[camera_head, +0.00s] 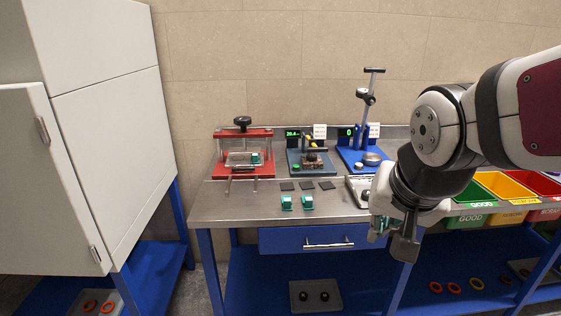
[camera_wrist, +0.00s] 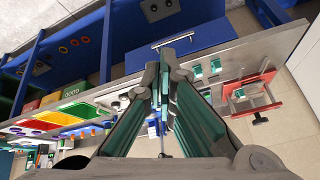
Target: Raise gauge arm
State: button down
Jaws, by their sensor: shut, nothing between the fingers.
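The middle bench device (camera_head: 309,160) has a dark blue base, a small arm with a yellow part and a lit green display (camera_head: 293,134). To its right is a blue stand (camera_head: 357,136) with an upright column, a T-handle on top and its own display. I cannot tell from the frames which part is the gauge arm. My gripper (camera_head: 388,236) hangs at the bench's front edge, right of and well apart from the middle device. It points down, shut and empty. The wrist view shows its fingers (camera_wrist: 160,78) together.
A red press (camera_head: 243,133) stands at the back left. Dark pads (camera_head: 307,185) and two green pieces (camera_head: 286,202) lie on the metal bench (camera_head: 235,207). A metal tray (camera_head: 358,190) sits near my gripper. Colored bins (camera_head: 503,187) are at right, a white cabinet (camera_head: 75,100) at left.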

jog(key=w+a+f+m+t+y, duration=0.1)
jog(key=w+f+m, duration=0.4)
jog(key=w, duration=0.7)
jog(key=w+a+f+m+t+y+b, duration=0.1)
jog(key=w+f+m+t, duration=0.3)
jog(key=w+m, duration=0.5)
jog(key=w+a+f+m+t+y+b, duration=0.1)
jog(key=w+f+m, duration=0.5)
jog(key=w, duration=0.9)
jog(key=shift+w+a+f+m+t+y, duration=0.1)
jog(key=shift+w+a+m+t+y, duration=0.1)
jog(key=shift+a+m+t, duration=0.3)
jog(key=shift+w+a+m+t+y, duration=0.1)
jog(key=shift+w+a+m+t, duration=0.05)
jog(key=shift+a+m+t, duration=0.3)
jog(key=w+d+m+h, duration=0.1)
jog(key=m, duration=0.2)
jog(key=w+d+f+m+t+h, duration=0.1)
jog(key=d+m, duration=0.1)
jog(key=w+d+f+m+t, duration=0.1)
jog(key=w+d+m, duration=0.1)
jog(key=m, duration=0.1)
jog(key=shift+d+f+m+t+h+b, duration=0.15)
jog(key=shift+m+t+h+b, duration=0.1)
jog(key=shift+m+h+b, duration=0.15)
jog(key=shift+w+d+m, duration=0.1)
jog(key=shift+d+m, duration=0.2)
jog(key=shift+m, duration=0.05)
